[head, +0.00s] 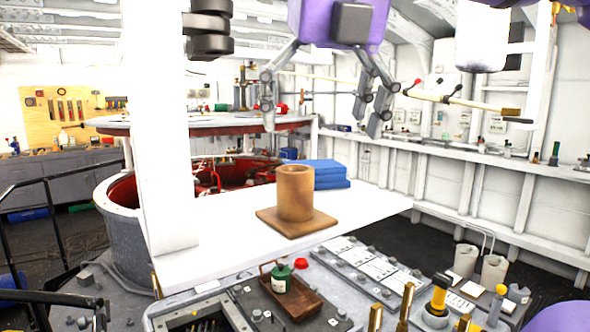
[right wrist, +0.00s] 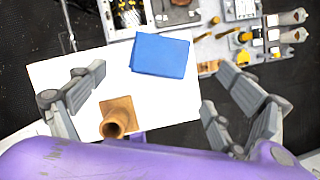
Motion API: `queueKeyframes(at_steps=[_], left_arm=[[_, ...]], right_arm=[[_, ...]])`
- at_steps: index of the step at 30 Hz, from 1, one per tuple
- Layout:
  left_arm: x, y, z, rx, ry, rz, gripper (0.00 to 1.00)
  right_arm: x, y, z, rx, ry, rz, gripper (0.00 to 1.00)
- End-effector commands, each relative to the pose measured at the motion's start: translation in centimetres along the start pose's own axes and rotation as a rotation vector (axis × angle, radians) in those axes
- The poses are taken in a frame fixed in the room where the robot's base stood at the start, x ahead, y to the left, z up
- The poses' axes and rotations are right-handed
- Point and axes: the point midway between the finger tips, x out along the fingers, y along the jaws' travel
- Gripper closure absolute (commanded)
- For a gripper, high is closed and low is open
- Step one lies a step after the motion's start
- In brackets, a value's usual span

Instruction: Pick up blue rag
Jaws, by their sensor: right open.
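The blue rag (head: 322,174) is a folded, layered blue stack lying flat on the white tabletop (head: 370,208), behind and right of a brown cylinder. It also shows whole in the right wrist view (right wrist: 161,55), at the upper middle, between and beyond the fingers. My right gripper (head: 322,128), purple with grey fingers, is open and empty. It hangs above the rag in the head view, apart from it. Its fingers also show at both sides of the right wrist view (right wrist: 165,100). My left gripper is not seen.
The brown cylinder on a square base (head: 295,195) stands on the tabletop close to the rag. A white column (head: 160,130) rises at the left of the tabletop. White ribbed walls are at right.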

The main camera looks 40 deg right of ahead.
Motion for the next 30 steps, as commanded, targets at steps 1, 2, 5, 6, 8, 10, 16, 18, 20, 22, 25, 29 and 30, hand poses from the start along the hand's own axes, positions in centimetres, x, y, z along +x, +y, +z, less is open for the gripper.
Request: queueKeyframes(at_steps=[1,2,5,6,8,10,16,18,20,22,25,29,30], left_arm=[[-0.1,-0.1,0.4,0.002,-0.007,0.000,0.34],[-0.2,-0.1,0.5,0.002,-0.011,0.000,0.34],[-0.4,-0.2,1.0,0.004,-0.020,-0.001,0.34],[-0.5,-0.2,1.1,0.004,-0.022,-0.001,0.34],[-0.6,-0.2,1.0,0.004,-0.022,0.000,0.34],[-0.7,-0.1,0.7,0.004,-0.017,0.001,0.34],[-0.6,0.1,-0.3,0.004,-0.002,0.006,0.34],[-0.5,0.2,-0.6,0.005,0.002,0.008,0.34],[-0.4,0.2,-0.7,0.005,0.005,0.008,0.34],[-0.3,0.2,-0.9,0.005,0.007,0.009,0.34],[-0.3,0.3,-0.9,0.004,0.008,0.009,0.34],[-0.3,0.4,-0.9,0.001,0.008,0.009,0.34],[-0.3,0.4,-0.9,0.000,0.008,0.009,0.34]], right_arm=[[0.6,0.0,-0.1,-0.002,0.003,0.001,0.08],[1.0,0.0,-0.1,-0.001,0.003,0.002,0.08],[2.1,0.0,0.0,-0.002,0.003,0.001,0.08],[2.6,0.1,0.1,-0.002,0.004,0.002,0.08],[3.4,0.1,0.2,-0.001,0.004,0.002,0.08],[4.5,0.2,0.3,-0.001,0.005,0.002,0.08],[6.8,0.3,0.4,-0.001,0.001,0.003,0.08],[7.0,0.3,0.4,-0.002,0.001,0.003,0.08],[7.1,0.3,0.4,-0.001,0.001,0.002,0.08],[7.1,0.3,0.4,-0.001,0.002,0.002,0.08],[7.1,0.3,0.4,-0.001,0.002,0.002,0.13],[7.0,0.3,0.4,-0.001,0.002,0.002,0.30],[7.0,0.3,0.4,-0.001,0.002,0.002,0.35]])
